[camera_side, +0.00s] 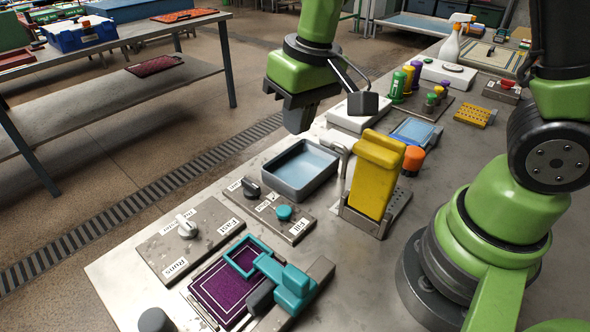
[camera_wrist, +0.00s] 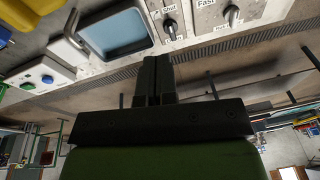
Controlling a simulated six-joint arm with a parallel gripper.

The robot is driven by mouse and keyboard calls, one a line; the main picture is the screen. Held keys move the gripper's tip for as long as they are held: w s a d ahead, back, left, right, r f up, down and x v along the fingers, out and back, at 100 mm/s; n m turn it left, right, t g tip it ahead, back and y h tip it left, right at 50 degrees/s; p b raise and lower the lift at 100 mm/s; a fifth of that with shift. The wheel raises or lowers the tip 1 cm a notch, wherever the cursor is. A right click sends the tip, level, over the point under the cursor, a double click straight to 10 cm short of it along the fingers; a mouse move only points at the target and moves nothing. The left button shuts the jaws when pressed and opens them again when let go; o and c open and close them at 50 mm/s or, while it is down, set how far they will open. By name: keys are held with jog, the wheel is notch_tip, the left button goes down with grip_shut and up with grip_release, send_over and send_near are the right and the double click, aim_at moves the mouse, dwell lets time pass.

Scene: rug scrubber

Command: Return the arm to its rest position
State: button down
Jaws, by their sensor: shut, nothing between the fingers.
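My gripper (camera_side: 298,112) hangs in the air at the upper middle of the side view, above and behind the grey basin of water. Its dark fingers point down. In the wrist view my gripper (camera_wrist: 158,62) shows its two fingers pressed together with nothing between them. My green arm comes down from the top of the side view, and my green base stands at the right on the metal bench.
Below lie the grey basin (camera_side: 335,170), a yellow block (camera_side: 374,175) in a metal stand, control panels with knobs (camera_side: 187,228), and a teal scrubber (camera_side: 292,287) on a purple rug (camera_side: 222,297).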

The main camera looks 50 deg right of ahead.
jog(key=s+d+r+m+t, duration=0.1)
jog(key=s+r+t, duration=0.1)
jog(key=s+r, duration=0.4)
jog(key=s+d+r+m+t+y, duration=0.1)
jog(key=s+r+t, duration=0.2)
jog(key=s+r, duration=0.2)
jog(key=shift+s+d+r+m, duration=0.3)
jog(key=shift+s+r, duration=0.1)
jog(key=shift+s, duration=0.75)
